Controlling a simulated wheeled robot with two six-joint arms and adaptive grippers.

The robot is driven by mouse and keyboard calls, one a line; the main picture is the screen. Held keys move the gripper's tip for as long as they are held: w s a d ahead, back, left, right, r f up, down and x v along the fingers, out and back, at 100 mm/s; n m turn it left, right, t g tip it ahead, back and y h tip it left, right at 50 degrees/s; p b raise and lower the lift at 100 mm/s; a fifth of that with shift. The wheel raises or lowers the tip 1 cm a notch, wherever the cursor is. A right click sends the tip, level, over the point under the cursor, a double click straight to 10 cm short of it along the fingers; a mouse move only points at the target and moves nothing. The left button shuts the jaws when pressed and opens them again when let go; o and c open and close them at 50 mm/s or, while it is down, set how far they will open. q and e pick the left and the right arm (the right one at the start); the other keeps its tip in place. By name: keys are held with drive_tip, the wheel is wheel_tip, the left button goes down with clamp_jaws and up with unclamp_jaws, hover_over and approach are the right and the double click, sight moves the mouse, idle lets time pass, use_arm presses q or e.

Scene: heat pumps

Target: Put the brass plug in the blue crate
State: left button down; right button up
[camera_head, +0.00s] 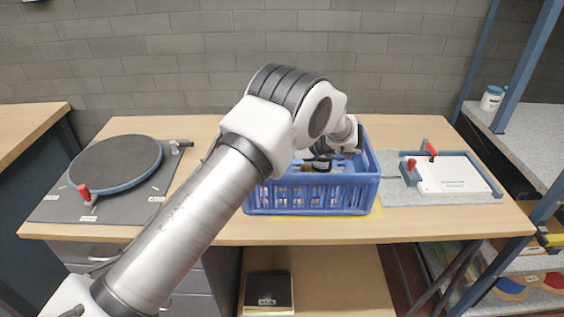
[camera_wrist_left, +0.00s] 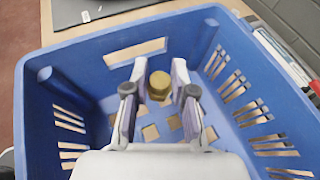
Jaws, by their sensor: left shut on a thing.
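The blue crate (camera_head: 312,198) stands on the middle of the wooden table. In the left wrist view its slatted walls (camera_wrist_left: 265,110) surround my left gripper. My left gripper (camera_wrist_left: 160,70) is shut on the brass plug (camera_wrist_left: 159,86), a small round gold-coloured piece held between the two fingers. The plug is over the crate's slotted floor; I cannot tell whether it touches the floor. My right gripper is not in view.
A round dark plate with a red handle (camera_head: 116,165) lies on a grey mat at the left. A white panel with red clamps (camera_head: 452,175) is on the right of the table. A blue-framed shelf (camera_head: 525,65) stands at the far right.

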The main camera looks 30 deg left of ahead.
use_arm(q)
wheel_tip(320, 180, down, 4)
drive_tip(key=shift+f, duration=0.1)
drive_tip(key=shift+f+b, duration=0.6)
drive_tip(key=c, duration=1)
unclamp_jaws()
drive_tip(key=shift+o, duration=0.2)
drive_tip(key=shift+r, duration=0.1)
